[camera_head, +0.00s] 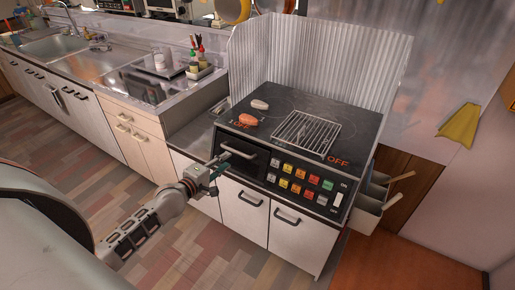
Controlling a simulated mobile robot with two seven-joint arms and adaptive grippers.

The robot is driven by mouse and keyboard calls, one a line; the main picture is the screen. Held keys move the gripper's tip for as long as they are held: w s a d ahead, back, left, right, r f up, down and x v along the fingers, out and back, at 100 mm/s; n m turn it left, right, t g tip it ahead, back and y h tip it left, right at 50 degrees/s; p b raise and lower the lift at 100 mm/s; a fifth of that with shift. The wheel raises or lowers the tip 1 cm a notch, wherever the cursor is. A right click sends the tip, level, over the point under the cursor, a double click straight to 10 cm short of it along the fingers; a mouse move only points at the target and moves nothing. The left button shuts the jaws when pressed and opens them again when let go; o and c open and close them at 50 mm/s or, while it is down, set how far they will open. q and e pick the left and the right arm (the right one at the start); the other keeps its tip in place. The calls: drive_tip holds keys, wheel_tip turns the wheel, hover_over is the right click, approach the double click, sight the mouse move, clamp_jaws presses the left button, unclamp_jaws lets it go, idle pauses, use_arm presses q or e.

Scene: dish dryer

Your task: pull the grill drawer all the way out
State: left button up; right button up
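The grill drawer (246,157) is in the front of the black cooktop unit, left of the coloured buttons, and looks shut. A light handle runs across its front. My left gripper (218,163) is at the left end of this handle, close in front of the drawer. Whether its fingers touch or grip the handle is too small to tell. My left arm comes in from the lower left. My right gripper is not in view.
The cooktop (285,108) carries a wire rack (307,131) and two small food-like pieces. Coloured buttons (298,182) sit right of the drawer. White cabinets (244,208) stand below. A sink counter (95,62) runs along the left. The floor in front is clear.

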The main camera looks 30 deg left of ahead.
sight(235, 152)
use_arm(q)
drive_tip(key=b+x, duration=0.1)
drive_tip(key=x, duration=0.6)
drive_tip(key=shift+a+r+b, duration=0.2)
drive_tip(key=shift+b, duration=0.15)
drive_tip(key=shift+w, duration=0.55)
clamp_jaws()
